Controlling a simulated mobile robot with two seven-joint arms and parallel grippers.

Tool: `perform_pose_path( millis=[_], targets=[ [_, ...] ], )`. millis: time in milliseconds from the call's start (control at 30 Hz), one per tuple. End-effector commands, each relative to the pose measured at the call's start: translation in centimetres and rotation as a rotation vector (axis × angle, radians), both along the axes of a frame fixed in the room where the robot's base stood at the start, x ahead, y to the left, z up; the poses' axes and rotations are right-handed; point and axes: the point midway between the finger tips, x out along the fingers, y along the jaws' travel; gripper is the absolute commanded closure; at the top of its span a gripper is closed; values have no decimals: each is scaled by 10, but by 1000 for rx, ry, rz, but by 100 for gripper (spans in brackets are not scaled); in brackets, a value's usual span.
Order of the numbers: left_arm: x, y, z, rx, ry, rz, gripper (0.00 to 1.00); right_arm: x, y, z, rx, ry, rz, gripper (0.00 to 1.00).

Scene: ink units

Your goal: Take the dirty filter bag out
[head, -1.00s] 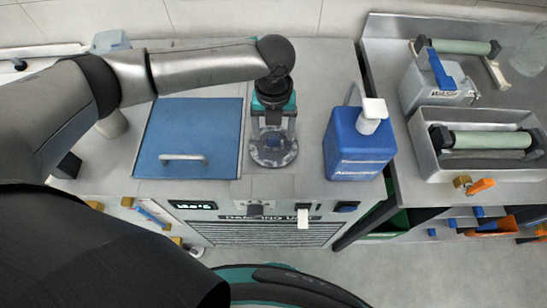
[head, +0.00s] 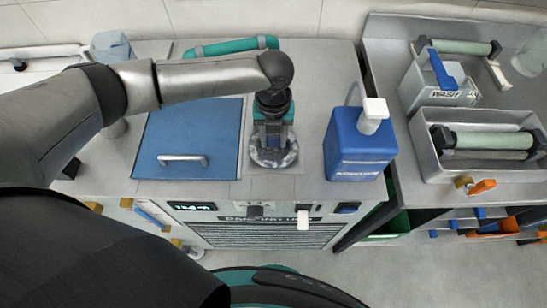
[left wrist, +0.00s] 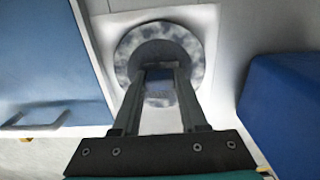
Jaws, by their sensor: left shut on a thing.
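The dirty filter bag (head: 262,160) shows as a round, mottled grey rim set in the top of the grey metal cabinet. It also shows in the left wrist view as a mottled ring (left wrist: 128,50) around a dark centre. My left gripper (head: 271,146) points straight down over it, with its fingers shut on the bag at the middle of the ring. In the left wrist view the fingertips (left wrist: 162,70) reach into the ring, with a small grey-blue patch between them. The bag's body below the rim is hidden. My right gripper is not in view.
A blue lid with a handle (head: 187,130) lies left of the bag. A blue bottle with a white cap (head: 358,152) stands close on the right. A teal tube (head: 228,46) lies behind my arm. A metal tray with a roller (head: 435,178) is farther right.

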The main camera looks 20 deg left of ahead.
Motion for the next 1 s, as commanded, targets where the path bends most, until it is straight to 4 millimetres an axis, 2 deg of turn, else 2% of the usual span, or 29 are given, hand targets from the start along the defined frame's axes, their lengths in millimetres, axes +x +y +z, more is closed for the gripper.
perform_pose_path(
  millis=[33,167,200,833,1000],
  targets=[
    [0,0,0,0,-1,0,84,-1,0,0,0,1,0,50],
    [0,0,0,0,-1,1,99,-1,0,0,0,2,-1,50],
    [0,0,0,0,-1,1,100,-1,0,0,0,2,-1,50],
    [1,0,1,-1,-1,0,100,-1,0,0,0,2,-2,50],
    [1,0,9,-1,-3,1,100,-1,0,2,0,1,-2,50]
  ],
)
